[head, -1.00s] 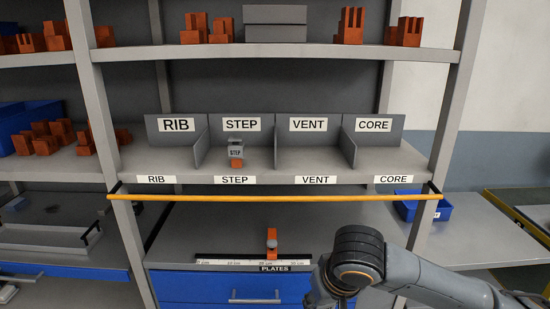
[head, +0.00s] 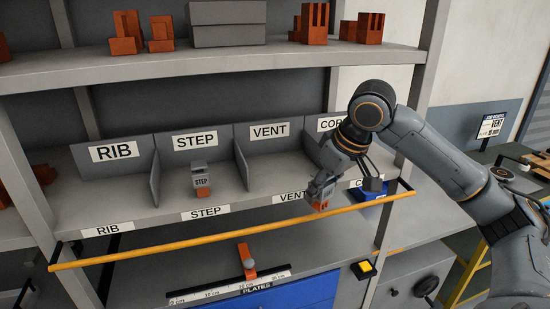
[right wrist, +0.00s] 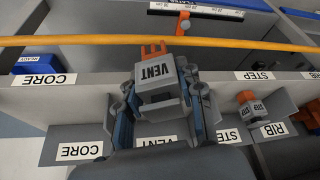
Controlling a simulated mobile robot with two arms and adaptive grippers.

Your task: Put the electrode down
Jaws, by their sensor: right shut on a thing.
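My right gripper (head: 322,190) is shut on an electrode (head: 320,204) with a grey holder and copper prongs. In the right wrist view my gripper (right wrist: 160,92) has a finger on either side of the holder, and the electrode's label (right wrist: 157,71) reads VENT. In the head view the copper end is lowest. The electrode is near the shelf's front edge by the VENT edge label (head: 290,195). I cannot tell whether it touches the shelf. The VENT bay floor (head: 272,172) looks bare. My left gripper is out of view.
A STEP electrode (head: 201,180) stands in the STEP bay. Upright dividers (head: 241,165) separate the bays. A yellow rail (head: 200,237) runs along the shelf front. An orange piece (head: 247,262) stands by the ruler (head: 215,291) below. Copper blocks (head: 315,20) stand on the shelf above.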

